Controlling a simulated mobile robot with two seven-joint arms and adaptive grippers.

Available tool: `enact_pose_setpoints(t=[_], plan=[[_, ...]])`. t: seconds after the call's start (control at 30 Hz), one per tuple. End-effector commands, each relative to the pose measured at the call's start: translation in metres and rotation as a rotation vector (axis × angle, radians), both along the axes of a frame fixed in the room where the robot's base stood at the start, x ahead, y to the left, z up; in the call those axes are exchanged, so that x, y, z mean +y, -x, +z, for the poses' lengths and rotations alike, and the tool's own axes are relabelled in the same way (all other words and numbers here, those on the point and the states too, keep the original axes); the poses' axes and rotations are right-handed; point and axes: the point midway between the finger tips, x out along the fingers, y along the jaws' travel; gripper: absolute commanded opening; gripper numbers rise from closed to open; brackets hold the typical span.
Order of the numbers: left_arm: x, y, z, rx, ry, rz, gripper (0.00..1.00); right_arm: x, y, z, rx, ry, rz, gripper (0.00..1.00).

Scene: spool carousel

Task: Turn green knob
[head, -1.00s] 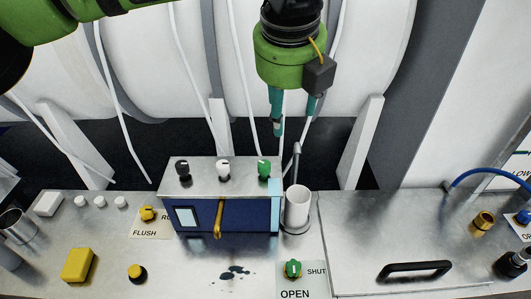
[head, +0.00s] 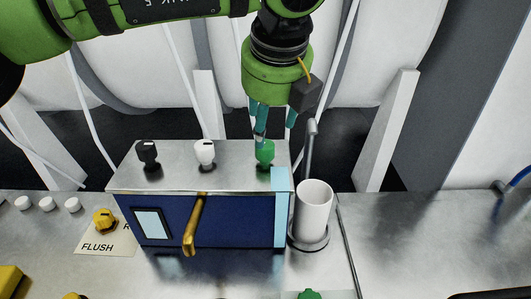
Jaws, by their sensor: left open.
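A green knob (head: 264,153) stands at the right end of the metal top of a blue box (head: 225,220), in line with a black knob (head: 148,153) and a white knob (head: 205,153). My left gripper (head: 275,130) points down just over and behind the green knob. Its teal fingers are apart, with nothing seen between them. One fingertip overlaps the knob's top in the picture; I cannot tell whether they touch. A second green knob (head: 309,294) shows only in part at the bottom edge. My right gripper is not in view.
A white cup (head: 314,207) stands right of the box, under a grey spout pipe (head: 309,150). A brass lever (head: 194,225) sticks out of the box front. A yellow knob (head: 105,221) sits by the FLUSH label. The metal counter at right (head: 420,235) is mostly clear.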

Motion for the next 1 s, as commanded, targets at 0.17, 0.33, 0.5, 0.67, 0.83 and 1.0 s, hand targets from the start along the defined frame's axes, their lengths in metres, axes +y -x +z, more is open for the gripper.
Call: enact_pose_setpoints(t=[0.17, 0.33, 0.5, 0.67, 0.83, 1.0], plan=[[0.003, -0.010, -0.022, 0.004, -0.002, 0.001, 0.58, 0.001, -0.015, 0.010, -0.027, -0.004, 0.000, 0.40], [0.005, -0.019, -0.045, 0.004, -0.001, 0.001, 0.58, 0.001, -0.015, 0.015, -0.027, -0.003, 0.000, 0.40], [0.005, -0.023, -0.056, 0.002, 0.000, 0.001, 0.58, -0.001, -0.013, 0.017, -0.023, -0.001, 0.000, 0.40], [0.005, -0.024, -0.059, 0.002, 0.001, 0.001, 0.58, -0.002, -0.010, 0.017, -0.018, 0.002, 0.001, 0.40], [0.005, -0.024, -0.059, 0.002, 0.000, 0.000, 0.34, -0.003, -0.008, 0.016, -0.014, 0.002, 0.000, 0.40], [0.005, -0.024, -0.058, 0.000, 0.001, 0.001, 0.05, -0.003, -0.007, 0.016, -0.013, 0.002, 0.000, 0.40]])
